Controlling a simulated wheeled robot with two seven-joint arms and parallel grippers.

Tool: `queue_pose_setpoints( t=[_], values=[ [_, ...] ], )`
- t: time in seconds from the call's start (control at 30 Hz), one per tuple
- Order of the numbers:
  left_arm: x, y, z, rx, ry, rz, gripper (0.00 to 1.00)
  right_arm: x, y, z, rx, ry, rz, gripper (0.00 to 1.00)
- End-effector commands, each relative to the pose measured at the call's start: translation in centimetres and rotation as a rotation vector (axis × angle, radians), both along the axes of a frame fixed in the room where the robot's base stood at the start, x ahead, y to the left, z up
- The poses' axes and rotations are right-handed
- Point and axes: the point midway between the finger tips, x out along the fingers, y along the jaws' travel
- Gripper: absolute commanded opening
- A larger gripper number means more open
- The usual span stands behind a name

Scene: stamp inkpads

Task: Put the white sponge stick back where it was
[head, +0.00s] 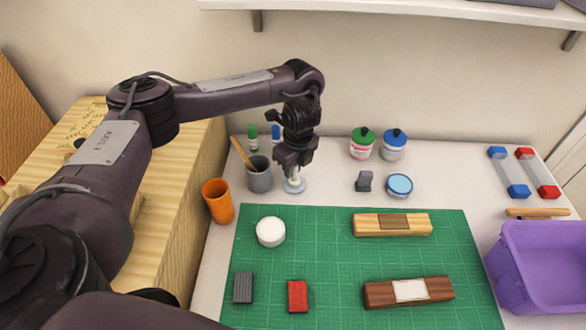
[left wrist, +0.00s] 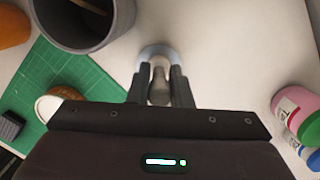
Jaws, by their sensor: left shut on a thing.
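The white sponge stick (head: 297,172) stands upright in the head view, on or just above a pale blue-white round base (head: 294,186) on the white table behind the green mat. My left gripper (head: 294,168) points down over it and is shut on its upper part. In the left wrist view, the stick's grey-white handle (left wrist: 159,88) sits between the two fingers, with the pale round base (left wrist: 146,52) beyond it. Whether the stick touches the base is hidden. My right gripper is not in view.
A grey cup (head: 259,177) stands close left of the gripper, with an orange cup (head: 217,203) further left. A round white-topped pad (head: 270,232) lies on the green mat (head: 330,250). Green and blue jars (head: 362,147) stand to the right. A purple bin (head: 540,262) is far right.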

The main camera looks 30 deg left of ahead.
Motion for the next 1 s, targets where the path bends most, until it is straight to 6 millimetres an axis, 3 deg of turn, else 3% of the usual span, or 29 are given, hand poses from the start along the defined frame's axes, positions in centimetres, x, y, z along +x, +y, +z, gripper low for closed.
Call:
queue_pose_setpoints(
  t=[0.3, 0.33, 0.47, 0.8, 1.0],
  values=[
    [0.0, 0.0, -0.3, 0.0, 0.0, 0.0, 0.0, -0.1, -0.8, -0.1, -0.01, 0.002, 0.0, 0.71],
    [0.0, 0.0, -0.2, 0.0, 0.0, 0.0, 0.22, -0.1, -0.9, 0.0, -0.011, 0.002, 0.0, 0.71],
    [0.0, 0.0, -0.2, 0.0, 0.0, 0.0, 0.39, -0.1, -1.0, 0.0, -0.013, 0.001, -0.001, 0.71],
    [0.0, 0.0, 0.2, 0.0, -0.002, 0.0, 0.4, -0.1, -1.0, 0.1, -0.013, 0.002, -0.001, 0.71],
    [0.0, -0.4, 3.6, 0.002, -0.006, -0.004, 0.4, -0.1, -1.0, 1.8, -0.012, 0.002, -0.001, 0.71]
  ],
)
